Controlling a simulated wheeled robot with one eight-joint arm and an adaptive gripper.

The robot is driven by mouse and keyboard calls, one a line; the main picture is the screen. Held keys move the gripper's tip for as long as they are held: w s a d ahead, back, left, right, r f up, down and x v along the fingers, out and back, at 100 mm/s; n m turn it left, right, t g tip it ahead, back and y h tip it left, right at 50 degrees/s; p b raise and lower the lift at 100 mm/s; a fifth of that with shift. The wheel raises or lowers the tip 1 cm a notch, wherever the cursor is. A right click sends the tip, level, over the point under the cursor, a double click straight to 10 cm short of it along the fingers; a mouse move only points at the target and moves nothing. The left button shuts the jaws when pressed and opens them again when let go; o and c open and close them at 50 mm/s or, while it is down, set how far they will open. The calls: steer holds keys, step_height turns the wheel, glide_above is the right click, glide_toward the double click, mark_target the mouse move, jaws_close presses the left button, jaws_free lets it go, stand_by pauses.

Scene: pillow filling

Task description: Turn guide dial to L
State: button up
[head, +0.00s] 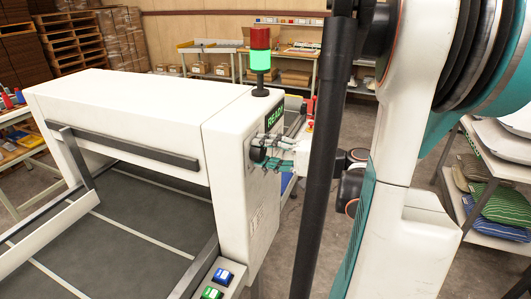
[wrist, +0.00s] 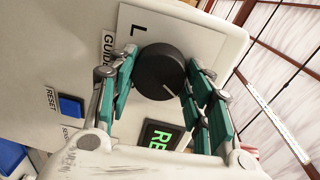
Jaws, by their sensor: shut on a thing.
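The guide dial (wrist: 158,72) is a round black knob on a white plate. In the wrist view it sits between the teal fingers of my gripper (wrist: 160,66), which is shut on it. A short white pointer line shows on the dial's lower right part. The letter L (wrist: 135,30) is printed up and left of the dial, and a GUIDE label (wrist: 107,45) is beside the left finger. In the head view, my gripper (head: 270,146) reaches the dial (head: 257,155) on the end panel of the white machine (head: 225,150). Other dial markings are not readable.
A lit green READY display (head: 275,117) is above the dial. A stack light (head: 260,62) on the machine glows green. A blue RESET button (wrist: 70,106) is near the left finger. Blue (head: 222,275) and green (head: 211,293) buttons sit lower down. A pillow shelf (head: 490,195) stands right.

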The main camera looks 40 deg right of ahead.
steer(key=n, duration=0.4)
steer(key=shift+a+b, duration=0.1)
steer(key=shift+b, duration=0.2)
steer(key=n, duration=0.3)
steer(key=shift+n+t+h, duration=0.3)
steer(key=shift+n, duration=0.1)
steer(key=n+b, duration=0.1)
steer(key=n, duration=0.7)
steer(key=shift+a+f+t+b, duration=0.1)
steer(key=shift+t+b, duration=0.2)
steer(key=shift+b, duration=0.1)
steer(key=n, duration=0.4)
steer(key=shift+n+b, duration=0.3)
steer(key=shift+b, duration=0.05)
steer(key=n, duration=0.3)
steer(key=shift+f+n, duration=0.1)
steer(key=shift+n, duration=0.3)
steer(key=n+y+b, duration=0.1)
steer(key=n, duration=0.3)
steer(key=shift+n, duration=0.4)
steer(key=n, duration=0.4)
steer(key=shift+f+n+y, duration=0.1)
steer(key=shift+n+y, duration=0.2)
steer(key=shift+n, duration=0.1)
